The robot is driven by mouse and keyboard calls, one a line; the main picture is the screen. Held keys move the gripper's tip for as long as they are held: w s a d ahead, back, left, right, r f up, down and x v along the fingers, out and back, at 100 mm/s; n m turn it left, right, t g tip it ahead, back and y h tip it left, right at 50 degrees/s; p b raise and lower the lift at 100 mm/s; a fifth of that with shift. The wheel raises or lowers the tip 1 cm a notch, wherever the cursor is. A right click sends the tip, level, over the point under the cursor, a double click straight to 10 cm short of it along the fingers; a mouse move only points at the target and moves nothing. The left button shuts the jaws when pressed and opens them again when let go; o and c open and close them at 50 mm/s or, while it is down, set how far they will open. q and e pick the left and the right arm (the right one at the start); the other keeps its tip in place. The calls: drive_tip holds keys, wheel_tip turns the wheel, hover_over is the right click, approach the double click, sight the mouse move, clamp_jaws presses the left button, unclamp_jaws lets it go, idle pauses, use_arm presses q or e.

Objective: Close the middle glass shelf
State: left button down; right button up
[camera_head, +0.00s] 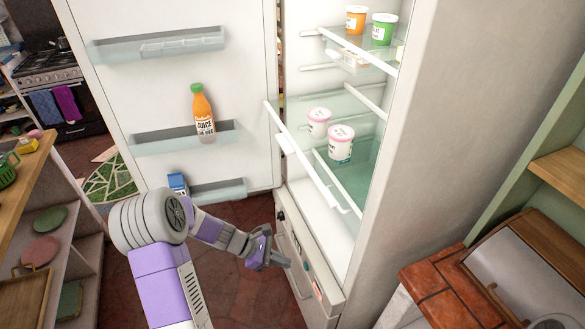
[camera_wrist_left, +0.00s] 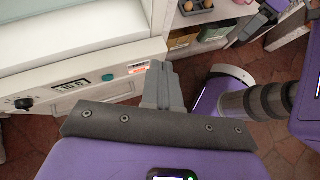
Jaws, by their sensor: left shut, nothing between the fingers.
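The middle glass shelf (camera_head: 291,138) is in the open fridge. Its white-trimmed front edge sticks out past the upper shelf's edge, toward the door side. Two tubs with pink-and-white lids, one further back (camera_head: 318,122) and one nearer (camera_head: 341,143), stand on it. My left gripper (camera_head: 268,260) is low in front of the fridge, below the shelf and beside the fridge's lower panel, not touching the shelf. In the left wrist view its fingers (camera_wrist_left: 162,86) are shut and empty, near the lower panel.
The fridge door (camera_head: 170,95) stands open at left, with a juice bottle (camera_head: 202,114) in its rack. The upper shelf holds an orange tub (camera_head: 356,20) and a green tub (camera_head: 383,29). A wooden counter (camera_head: 22,185) is at far left; a brick-tiled counter (camera_head: 450,290) is at right.

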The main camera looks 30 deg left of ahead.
use_arm(q)
drive_tip(key=w+a+r+n+t+h, duration=0.1)
drive_tip(key=w+a+r+n+t, duration=0.1)
drive_tip(key=a+r+t, duration=0.3)
drive_tip(key=w+a+r+n, duration=0.1)
drive_tip(key=a+r+n, duration=0.15)
drive_tip(key=r, duration=0.55)
drive_tip(key=t+h, duration=0.1)
drive_tip(key=t, duration=0.3)
approach(303, 164)
drive_tip(key=shift+n, duration=0.45)
drive_tip(key=x, duration=0.3)
drive_tip(key=b+x, duration=0.1)
drive_tip(key=x, duration=0.3)
drive_tip(key=shift+a+f, duration=0.15)
drive_tip(key=shift+f, duration=0.1)
drive_tip(key=shift+w, duration=0.1)
